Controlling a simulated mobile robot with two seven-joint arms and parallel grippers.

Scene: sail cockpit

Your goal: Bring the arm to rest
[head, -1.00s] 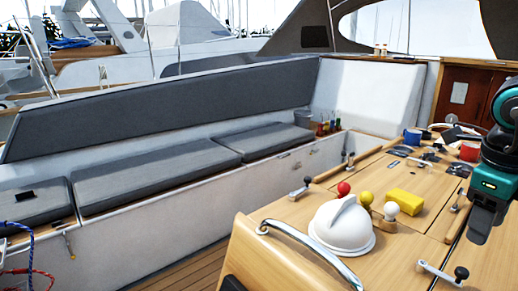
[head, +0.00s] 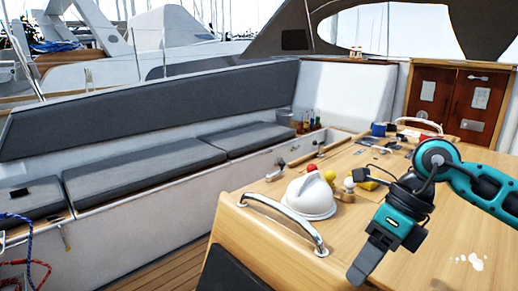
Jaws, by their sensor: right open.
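My right arm comes in from the right, teal and black. Its right gripper (head: 368,262) hangs over the near part of the wooden cockpit table (head: 445,268), pointing down and left. The gripper is open, and I see nothing held in it. It is to the right of the steel grab rail (head: 290,222) and in front of the white domed compass cover (head: 309,197). My left gripper is out of view.
Red, yellow and white balls stand behind the cover, the red ball (head: 312,168) farthest left. A yellow block (head: 368,184) is partly hidden by my arm. A blue mug (head: 378,129) stands at the table's far end. Grey cushions (head: 140,172) line the bench.

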